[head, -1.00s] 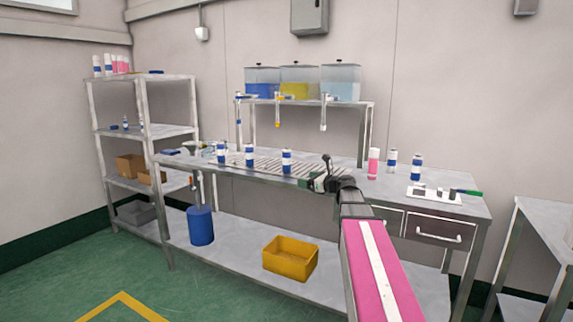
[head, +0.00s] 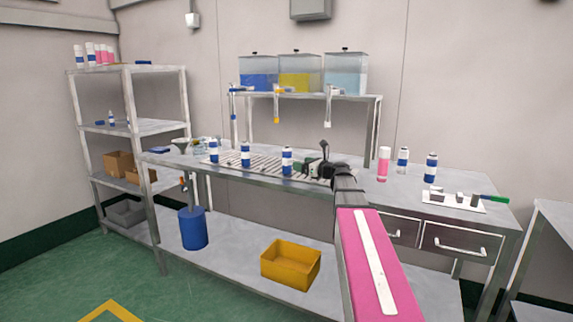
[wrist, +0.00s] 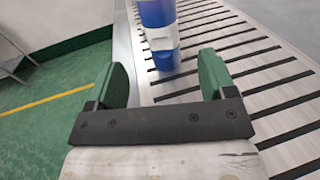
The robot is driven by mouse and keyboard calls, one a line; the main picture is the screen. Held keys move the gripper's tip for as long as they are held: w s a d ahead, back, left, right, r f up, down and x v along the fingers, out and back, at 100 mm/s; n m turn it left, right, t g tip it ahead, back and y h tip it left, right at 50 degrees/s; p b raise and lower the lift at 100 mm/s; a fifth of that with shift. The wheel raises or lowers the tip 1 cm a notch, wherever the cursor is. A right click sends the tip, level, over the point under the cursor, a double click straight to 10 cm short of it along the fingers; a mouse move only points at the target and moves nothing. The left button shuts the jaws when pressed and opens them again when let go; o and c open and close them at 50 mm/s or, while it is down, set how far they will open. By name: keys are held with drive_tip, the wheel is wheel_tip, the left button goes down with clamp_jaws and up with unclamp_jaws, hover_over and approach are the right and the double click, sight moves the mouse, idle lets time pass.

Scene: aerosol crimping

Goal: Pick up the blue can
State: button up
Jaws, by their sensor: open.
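A blue and white can (head: 287,161) stands upright on the slatted section of the bench in the head view. In the wrist view the can (wrist: 161,38) is ahead of my gripper (wrist: 163,72), roughly in line with the gap between its two green fingers. The fingers are apart with nothing between them, and the can's top is cut off by the frame. In the head view my gripper (head: 308,166) is just right of this can; its fingers are small and partly hidden there.
More blue and white cans (head: 245,154) stand left on the slats; others (head: 431,167) stand right beside a pink can (head: 384,163). Dispenser tanks (head: 300,72) are behind. A tool plate (head: 450,203) lies right; a yellow bin (head: 291,266) sits on the lower shelf.

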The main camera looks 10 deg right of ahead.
sight(291, 160)
drive_tip(key=x, duration=0.9)
drive_tip(key=shift+w+r, duration=0.15)
drive_tip(key=shift+r, duration=0.05)
drive_tip(key=c, duration=1.1)
